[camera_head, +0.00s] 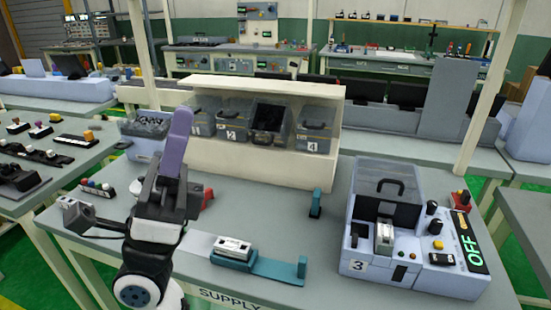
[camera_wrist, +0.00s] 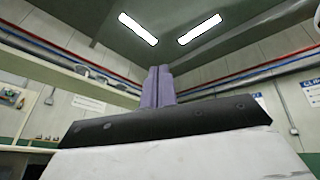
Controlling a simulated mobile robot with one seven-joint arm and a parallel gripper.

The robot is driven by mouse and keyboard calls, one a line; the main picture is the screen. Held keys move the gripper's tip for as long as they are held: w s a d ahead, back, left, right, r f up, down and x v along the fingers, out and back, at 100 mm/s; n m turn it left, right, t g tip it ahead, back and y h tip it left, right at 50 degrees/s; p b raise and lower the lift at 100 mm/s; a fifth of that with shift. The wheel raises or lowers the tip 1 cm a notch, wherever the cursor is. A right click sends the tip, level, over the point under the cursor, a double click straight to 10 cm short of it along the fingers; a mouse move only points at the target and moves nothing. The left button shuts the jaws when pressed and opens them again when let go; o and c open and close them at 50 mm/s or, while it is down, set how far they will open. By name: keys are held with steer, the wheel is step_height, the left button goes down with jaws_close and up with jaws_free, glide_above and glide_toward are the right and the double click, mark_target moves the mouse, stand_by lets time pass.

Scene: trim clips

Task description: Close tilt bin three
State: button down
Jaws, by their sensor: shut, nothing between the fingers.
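A cream rack (camera_head: 215,165) at the back of the table holds a row of clear-fronted grey tilt bins. The third bin (camera_head: 268,138) is tipped forward, its dark inside showing; its number cannot be read. Bin 2 (camera_head: 232,132) and bin 4 (camera_head: 314,142) stand upright on either side of it. My gripper (camera_head: 182,114) is in front of the rack's left end, left of the third bin and apart from it. Its purple fingers point up and are shut and empty. The wrist view shows the fingers (camera_wrist: 159,75) together against the ceiling and wall; no bin shows there.
A pale blue machine (camera_head: 360,250) marked 3, with an OFF display, stands on the right. A teal fixture (camera_head: 275,268) with a white part (camera_head: 232,247) lies at the front. A teal post (camera_head: 316,203) stands mid-table. A grey bin (camera_head: 146,135) is at the rack's left.

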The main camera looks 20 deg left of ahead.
steer(key=w+a+f+n+g+y+b, duration=0.1)
steer(key=w+a+f+n+g+y, duration=0.1)
steer(key=w+f+y, duration=0.95)
steer(key=w+a+f+n+g+y+b, duration=0.1)
steer(key=w+a+f+g+y, duration=0.15)
steer(key=w+f+y, duration=0.85)
steer(key=w+d+r+h+p, duration=0.1)
steer(key=w+h+p, duration=0.2)
steer(key=w, duration=0.6)
steer(key=shift+d+p, duration=0.3)
steer(key=shift+p, duration=0.8)
